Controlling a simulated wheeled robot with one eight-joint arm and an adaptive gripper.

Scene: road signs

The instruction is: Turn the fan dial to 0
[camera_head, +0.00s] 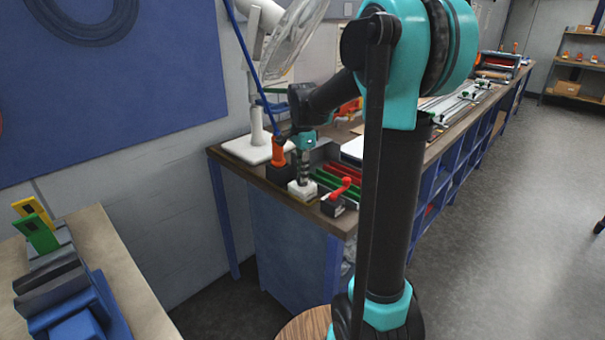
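A white fan (256,130) stands on the far left corner of the workbench, on a flat white base, with its round cage cut off by the top edge. My arm reaches over the bench, and my gripper (302,178) points down at a small white block (301,191) near the bench's front edge. The fingertips are at or just above the top of this block; contact cannot be told. No dial face or number is readable, and the gripper may be covering a dial there. Whether the fingers are open or shut is too small to see.
An orange-handled device (278,152) on a black block is left of my gripper. A red lever (340,187) on a dark block is close on its right. Green and red bins (345,172) lie behind. My upright arm hides part of the bench. Open floor (500,230) lies right.

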